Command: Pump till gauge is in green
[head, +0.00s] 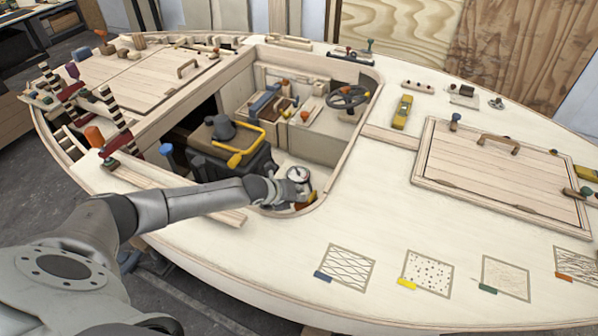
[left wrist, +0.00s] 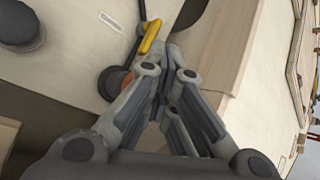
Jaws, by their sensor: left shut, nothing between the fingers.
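My left arm reaches into the cockpit opening in the head view, and its wrist and gripper (head: 287,190) are at the near right corner of the well. In the left wrist view the two fingers of this gripper (left wrist: 168,72) come together, shut and empty. A yellow handle (left wrist: 150,38) is just beyond the fingertips; I cannot tell whether they touch. A dark round part with an orange edge (left wrist: 112,82) lies left of the fingers. A pale round dial-like face (head: 298,174) shows at my wrist in the head view; its needle and colours are too small to read. My right gripper is out of view.
A dark engine with a yellow bar (head: 247,150) stands in the well left of my gripper. A black steering wheel (head: 348,97) is behind. The hatch (head: 500,170) lies on the deck at right. The well's rim (head: 330,180) is close to my wrist.

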